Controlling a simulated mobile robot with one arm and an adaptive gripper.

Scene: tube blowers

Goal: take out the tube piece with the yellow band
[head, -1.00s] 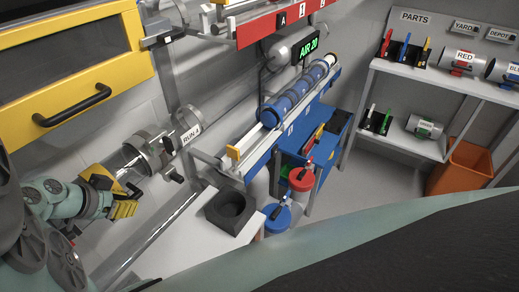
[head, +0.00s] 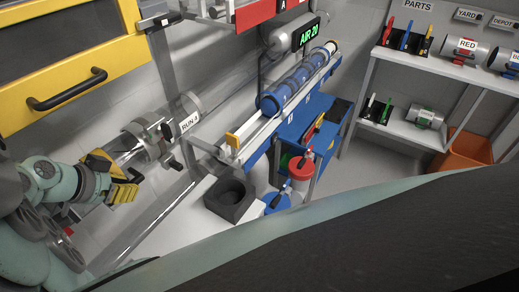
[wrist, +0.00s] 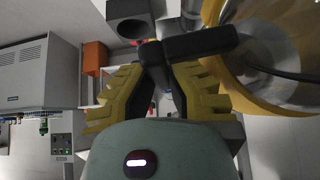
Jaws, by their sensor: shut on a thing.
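In the wrist view, my gripper (wrist: 160,80) has its two yellow fingers shut on a black T-shaped handle (wrist: 195,46). A wide yellow band (wrist: 235,88) curves around a clear round surface close at the right, beside the fingers. It looks like the yellow-banded tube piece, but only part of it shows. In the head view, my gripper (head: 132,178) is at the left, at the lower end of the clear tube (head: 128,152) with grey collars below the RUN 4 label (head: 190,122). The held handle and the yellow band cannot be told apart there from the yellow fingers.
A black block with a round recess (head: 231,200) stands on the white bench right of my gripper. A yellow cabinet (head: 75,62) hangs above. Blue-ringed tubes (head: 290,88) lie on a rail behind. The parts shelf (head: 430,68) and an orange bin (head: 465,148) are at the right.

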